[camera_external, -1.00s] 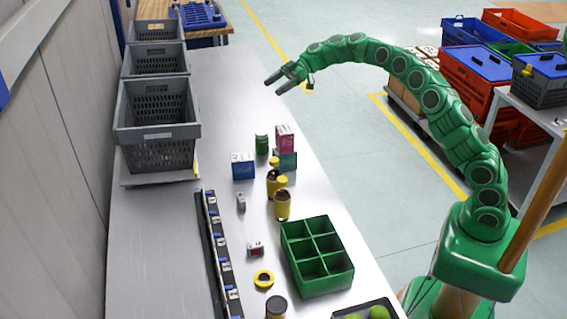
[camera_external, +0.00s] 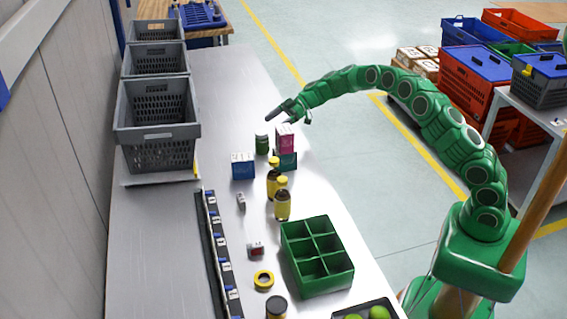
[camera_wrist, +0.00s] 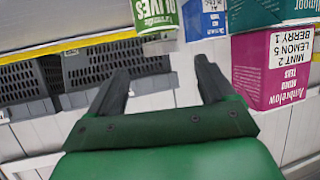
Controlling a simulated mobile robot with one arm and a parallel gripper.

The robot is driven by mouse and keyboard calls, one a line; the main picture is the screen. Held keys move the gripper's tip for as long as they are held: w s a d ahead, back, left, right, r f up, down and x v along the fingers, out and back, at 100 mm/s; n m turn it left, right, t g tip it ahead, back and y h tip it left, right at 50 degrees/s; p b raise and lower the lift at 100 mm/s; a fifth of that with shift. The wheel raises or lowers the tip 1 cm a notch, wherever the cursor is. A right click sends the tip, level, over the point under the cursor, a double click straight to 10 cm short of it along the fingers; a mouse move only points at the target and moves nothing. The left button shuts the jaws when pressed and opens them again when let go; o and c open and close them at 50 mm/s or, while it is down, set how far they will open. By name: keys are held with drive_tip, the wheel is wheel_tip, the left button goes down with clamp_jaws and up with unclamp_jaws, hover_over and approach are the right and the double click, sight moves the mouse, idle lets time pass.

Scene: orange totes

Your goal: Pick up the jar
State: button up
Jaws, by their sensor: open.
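A green jar (camera_external: 262,144) stands upright on the grey table, left of a pink box (camera_external: 285,138). In the wrist view the green jar (camera_wrist: 156,12) shows at the top edge, partly cut off, with "OLIVES" on its label. My gripper (camera_external: 283,117) is above and just beyond the jar in the external view, open and empty. In the wrist view the fingers of my gripper (camera_wrist: 160,66) are spread, with the jar ahead of the gap and not between them. A dark-lidded jar (camera_external: 276,306) stands at the front of the table.
A blue box (camera_external: 243,166) and a teal box (camera_external: 287,160) stand close to the green jar. Two yellow-capped bottles (camera_external: 282,204) stand nearer the camera. A green divided tray (camera_external: 318,284) is in front. Grey crates (camera_external: 157,133) line the left. The table beyond the jar is clear.

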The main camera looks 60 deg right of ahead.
sight(264, 131)
drive_tip(key=shift+x, duration=3.8)
drive_tip(key=shift+s, duration=0.1)
drive_tip(key=c, duration=1.3)
